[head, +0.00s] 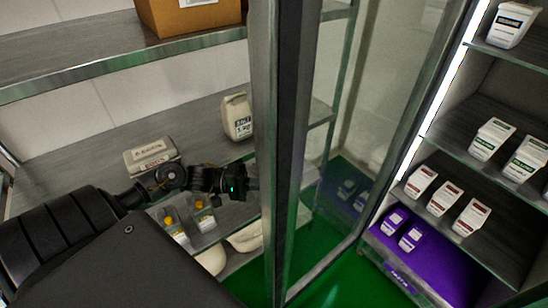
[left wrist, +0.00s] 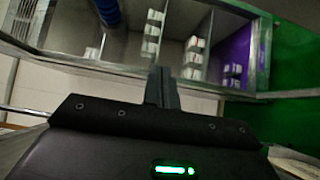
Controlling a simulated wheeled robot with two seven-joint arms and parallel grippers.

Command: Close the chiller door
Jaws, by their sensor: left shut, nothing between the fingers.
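The chiller door (head: 291,130) is a tall glass panel in a dark metal frame. It stands open in the middle of the head view, its near edge toward me. The lit chiller (head: 435,135) is to its right, with several shelves of cartons; its shelves also show across the top of the left wrist view (left wrist: 175,45). My left gripper (head: 250,184) is shut and empty, on the left side of the door's near edge. I cannot tell whether it touches the frame. Its closed fingers (left wrist: 161,88) show in the left wrist view. My right gripper is not in view.
A metal shelf rack (head: 120,62) stands at the left. It holds a cardboard box (head: 190,15), a beige jug (head: 237,116), a pale carton (head: 151,157) and yellow-capped bottles (head: 172,222) below. The floor (head: 335,280) is green, and clear in front of the chiller.

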